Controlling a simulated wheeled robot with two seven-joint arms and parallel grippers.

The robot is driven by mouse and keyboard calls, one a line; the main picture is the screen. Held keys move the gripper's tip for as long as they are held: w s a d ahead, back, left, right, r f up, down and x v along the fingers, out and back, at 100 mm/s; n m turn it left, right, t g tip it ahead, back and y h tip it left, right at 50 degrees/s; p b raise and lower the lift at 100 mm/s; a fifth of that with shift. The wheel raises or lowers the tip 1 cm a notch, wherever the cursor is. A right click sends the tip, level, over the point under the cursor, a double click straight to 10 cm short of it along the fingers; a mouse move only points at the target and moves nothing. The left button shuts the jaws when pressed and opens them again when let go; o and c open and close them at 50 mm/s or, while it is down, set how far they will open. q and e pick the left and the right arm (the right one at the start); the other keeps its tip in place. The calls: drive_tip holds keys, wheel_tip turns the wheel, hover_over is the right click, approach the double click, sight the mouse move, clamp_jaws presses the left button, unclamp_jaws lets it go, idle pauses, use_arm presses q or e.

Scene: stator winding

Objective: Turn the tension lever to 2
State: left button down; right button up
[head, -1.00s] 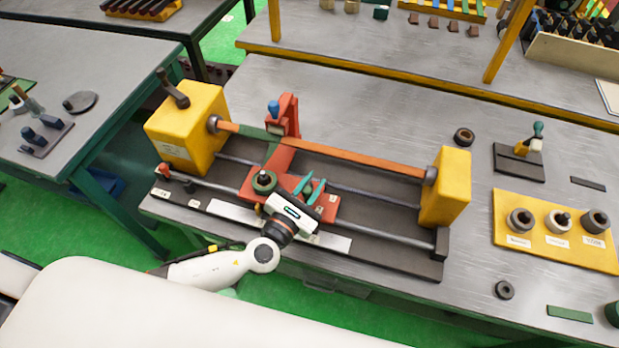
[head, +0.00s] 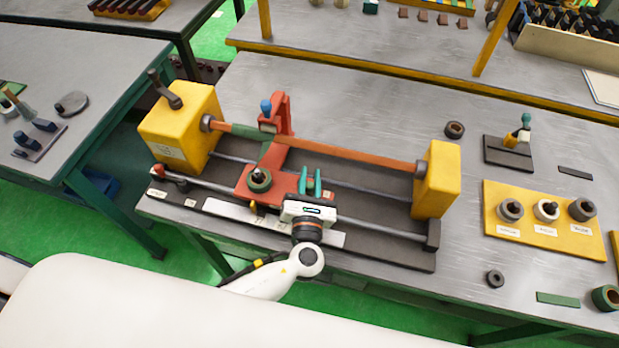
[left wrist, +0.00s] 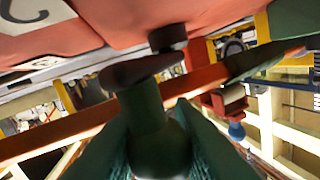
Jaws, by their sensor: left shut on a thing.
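The tension lever shows in the left wrist view as a dark arm (left wrist: 140,70) with a green knob (left wrist: 155,140). It sits on the red carriage (head: 278,178) of the winding machine; in the head view the fingers mostly hide it. My left gripper (head: 311,181) has its teal fingers shut around the knob, at the carriage's right side. In the left wrist view the fingers (left wrist: 155,150) flank the knob. Pale number labels (left wrist: 35,12) lie on the red surface, only partly in view, so the lever's setting cannot be told. My right gripper is out of view.
An orange bar (head: 340,150) spans between the yellow left housing (head: 180,130) and yellow right block (head: 436,180). A yellow plate (head: 530,238) with several rings lies to the right.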

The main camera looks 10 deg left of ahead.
use_arm(q)
drive_tip(key=shift+w+r, duration=0.1)
drive_tip(key=shift+r, duration=0.05)
drive_tip(key=c, duration=1.3)
unclamp_jaws()
drive_tip(key=shift+o, duration=0.2)
drive_tip(key=shift+s+f, duration=0.2)
drive_tip(key=shift+s, duration=0.15)
drive_tip(key=s+d+b, duration=0.2)
drive_tip(key=s+b, duration=0.1)
drive_tip(key=s, duration=0.8)
drive_tip(key=shift+d, duration=0.15)
drive_tip(key=shift+r, duration=0.1)
